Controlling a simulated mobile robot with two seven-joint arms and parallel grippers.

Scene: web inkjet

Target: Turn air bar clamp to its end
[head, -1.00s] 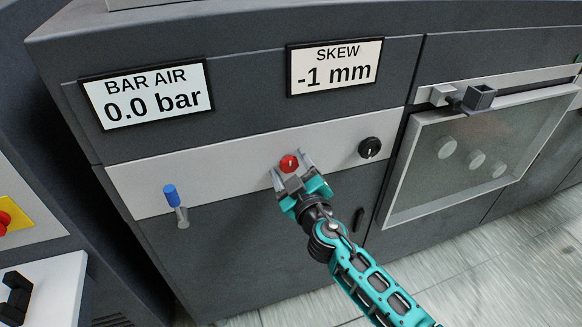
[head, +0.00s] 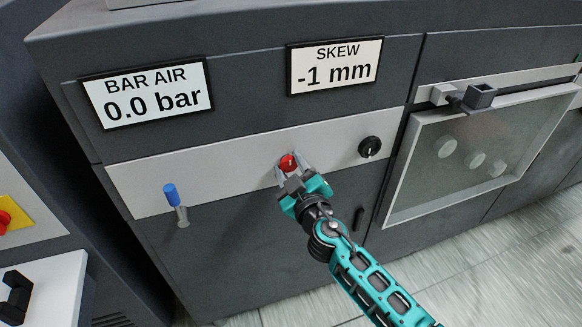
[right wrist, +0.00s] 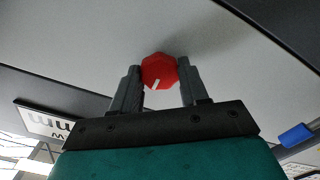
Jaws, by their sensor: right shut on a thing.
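A red knob (head: 288,162), which I take to be the air bar clamp, sits on the pale strip of the machine front. My right gripper (head: 290,167) is shut on it, one finger on each side. In the right wrist view the red knob (right wrist: 159,70) is many-sided, with a white mark pointing down and slightly left, between the fingertips of my right gripper (right wrist: 160,74). The "BAR AIR" display (head: 148,94) reads 0.0 bar. My left gripper is not in view.
A black knob (head: 370,147) is to the right of the red one, and a blue-handled lever (head: 171,195) to the left. The "SKEW" display (head: 335,67) reads -1 mm. A framed window door (head: 400,165) is at the right. A red button on yellow (head: 8,219) is at the far left.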

